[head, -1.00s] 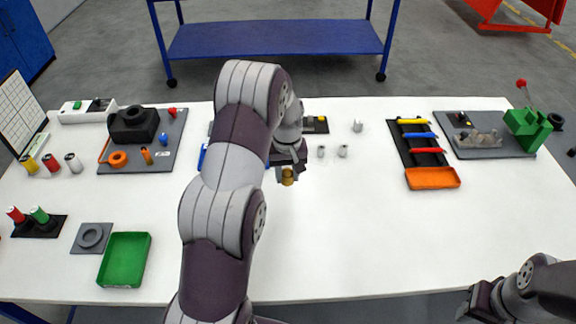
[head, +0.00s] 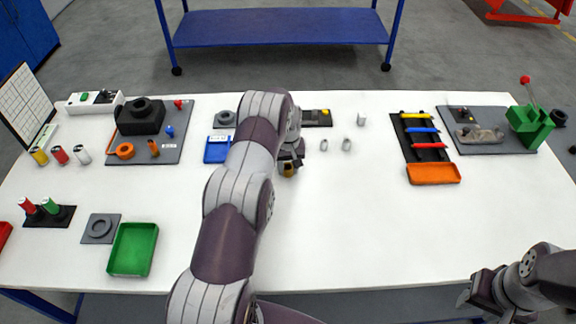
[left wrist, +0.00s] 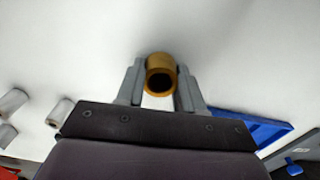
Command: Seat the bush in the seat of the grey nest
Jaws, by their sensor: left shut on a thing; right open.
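The bush (left wrist: 160,76) is a short brass-coloured hollow cylinder. In the left wrist view it sits between the two grey fingers of my left gripper (left wrist: 160,88), its dark bore facing the camera. In the head view my left gripper (head: 289,166) holds the bush (head: 289,170) over the middle of the white table, partly hidden by the gripper; its height is hard to tell. A grey square plate with a raised ring, which looks like the grey nest (head: 89,239), lies at the front left, far from the gripper. My right gripper (head: 472,298) is open and empty at the lower right.
A green tray (head: 151,250) stands right beside the plate. A black stand with red and green cylinders (head: 40,216) is left of it. A blue tray (head: 216,155) and grey cylinders (head: 347,145) are near my left gripper. The front middle is clear.

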